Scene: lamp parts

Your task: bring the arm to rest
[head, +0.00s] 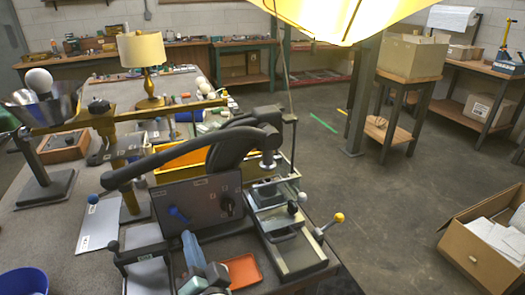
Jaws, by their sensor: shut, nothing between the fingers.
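I cannot make out my gripper or its fingers in the head view. A table lamp with a cream shade (142,50) and a gold base (149,90) stands upright toward the back of the workbench (40,215). A white bulb (38,79) sits at the left above a dark, shiny cup-shaped holder (45,107) on a stand. No lamp part is seen in a gripper's hold.
A bench machine with a thick dark curved arm (200,152) and a grey control panel (195,207) fills the near bench. An orange tray (243,270) lies at its front. Cardboard boxes (412,55) (475,258) are at the right. The middle floor (350,200) is clear.

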